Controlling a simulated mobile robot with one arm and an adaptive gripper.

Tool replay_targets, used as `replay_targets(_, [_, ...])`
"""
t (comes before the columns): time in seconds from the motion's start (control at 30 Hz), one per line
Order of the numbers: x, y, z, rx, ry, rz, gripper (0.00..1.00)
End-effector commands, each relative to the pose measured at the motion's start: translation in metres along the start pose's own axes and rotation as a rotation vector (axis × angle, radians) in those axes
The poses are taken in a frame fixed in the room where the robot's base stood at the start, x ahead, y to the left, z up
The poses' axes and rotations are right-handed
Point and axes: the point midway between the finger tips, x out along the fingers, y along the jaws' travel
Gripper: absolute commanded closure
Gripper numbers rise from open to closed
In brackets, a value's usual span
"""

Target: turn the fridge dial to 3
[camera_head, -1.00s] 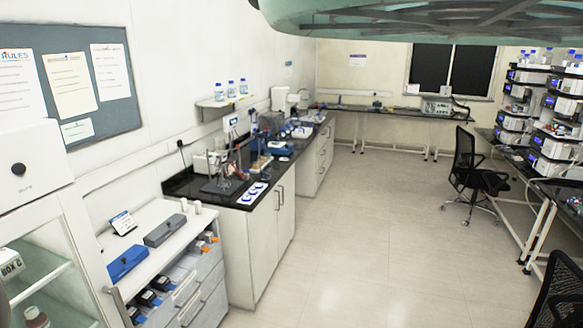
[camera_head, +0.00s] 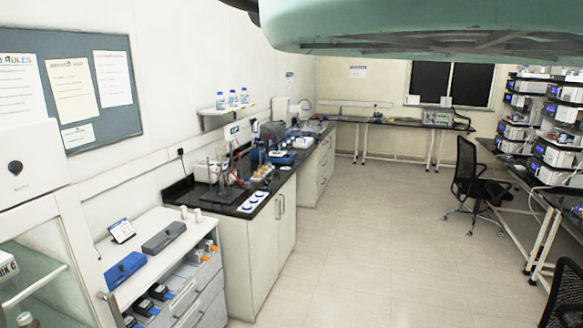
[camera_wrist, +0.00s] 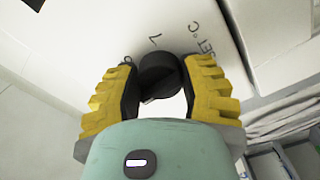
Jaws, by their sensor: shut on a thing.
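The fridge dial (camera_wrist: 158,72) is a round black knob on a white panel in the wrist view. Handwritten-looking marks surround it, including a 7 above it and "SET °C" to its right; other marks are partly hidden. My gripper (camera_wrist: 158,88) has yellow ribbed fingers with dark pads, one on each side of the dial, shut on it. In the head view a black knob (camera_head: 15,168) shows on the upper front of the white fridge (camera_head: 30,140) at the left edge. My gripper is not visible in that view.
Open floor (camera_head: 345,240) lies to the right.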

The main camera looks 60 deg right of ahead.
Motion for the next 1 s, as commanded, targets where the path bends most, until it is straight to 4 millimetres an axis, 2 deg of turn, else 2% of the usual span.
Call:
replay_targets(0.4, [0.0002,-0.0022,0.0007,-0.004,-0.002,-0.006,0.94])
replay_targets(0.43, [0.0002,-0.0022,0.0007,-0.004,-0.002,-0.006,0.53])
replay_targets(0.7, [0.0001,-0.0011,0.0002,-0.004,-0.001,-0.003,0.25])
replay_targets(1.0, [-0.0006,-0.0006,0.0002,-0.005,-0.001,-0.001,0.24])
